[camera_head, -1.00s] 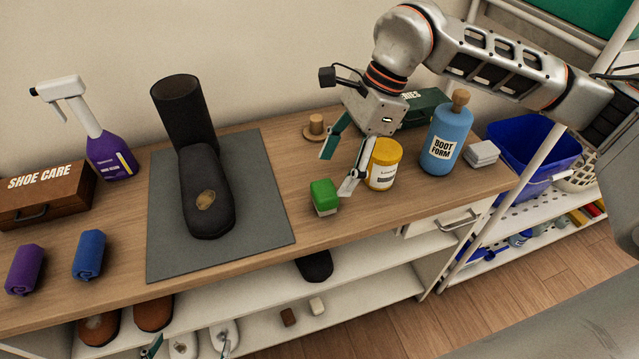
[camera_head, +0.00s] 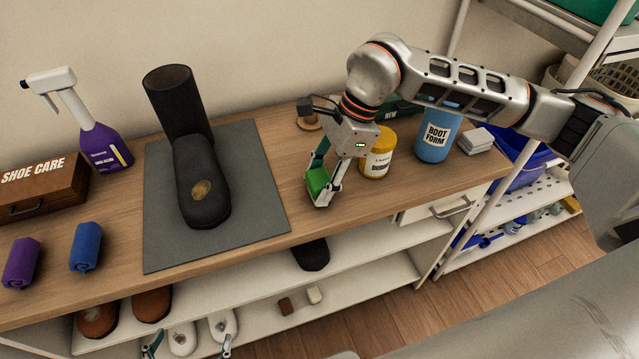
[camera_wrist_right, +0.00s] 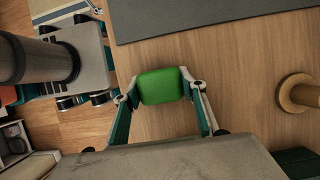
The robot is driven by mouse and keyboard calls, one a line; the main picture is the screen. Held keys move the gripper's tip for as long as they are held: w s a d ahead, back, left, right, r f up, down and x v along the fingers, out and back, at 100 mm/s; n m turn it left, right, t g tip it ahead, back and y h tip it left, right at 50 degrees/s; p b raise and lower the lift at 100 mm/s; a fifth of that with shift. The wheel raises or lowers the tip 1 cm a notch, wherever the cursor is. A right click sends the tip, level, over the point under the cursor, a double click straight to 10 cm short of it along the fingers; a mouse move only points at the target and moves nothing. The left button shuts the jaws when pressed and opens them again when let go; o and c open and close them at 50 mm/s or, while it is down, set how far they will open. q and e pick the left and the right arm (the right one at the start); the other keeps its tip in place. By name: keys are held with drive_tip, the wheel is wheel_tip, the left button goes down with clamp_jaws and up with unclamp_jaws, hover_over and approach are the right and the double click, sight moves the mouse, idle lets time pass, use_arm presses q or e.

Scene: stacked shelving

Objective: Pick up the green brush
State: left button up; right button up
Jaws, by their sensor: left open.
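The green brush (camera_head: 317,182) is a small block with a green top and a pale lower part, at the front of the wooden bench, right of the grey mat. My right gripper (camera_head: 322,186) reaches down over it with one finger on each side. In the right wrist view the brush (camera_wrist_right: 161,86) lies between the fingertips (camera_wrist_right: 163,88), which appear to touch both sides. The brush's underside is hidden, so I cannot tell whether it is clear of the bench. My left gripper (camera_head: 187,346) is open and empty at the bottom edge, in front of the lower shelf.
A yellow jar (camera_head: 378,158) stands just right of my right gripper, with the blue boot form bottle (camera_head: 436,138) beyond. A dark boot (camera_head: 198,180) stands on the grey mat (camera_head: 262,190). Blue (camera_head: 86,246) and purple (camera_head: 21,262) rolls lie left.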

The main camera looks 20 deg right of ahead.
sight(319, 177)
drive_tip(key=shift+c, duration=0.9)
drive_tip(key=shift+r, duration=0.1)
wheel_tip(319, 177, up, 20)
drive_tip(key=shift+p, duration=0.4)
drive_tip(key=shift+o, duration=1.3)
drive_tip(key=shift+c, duration=0.5)
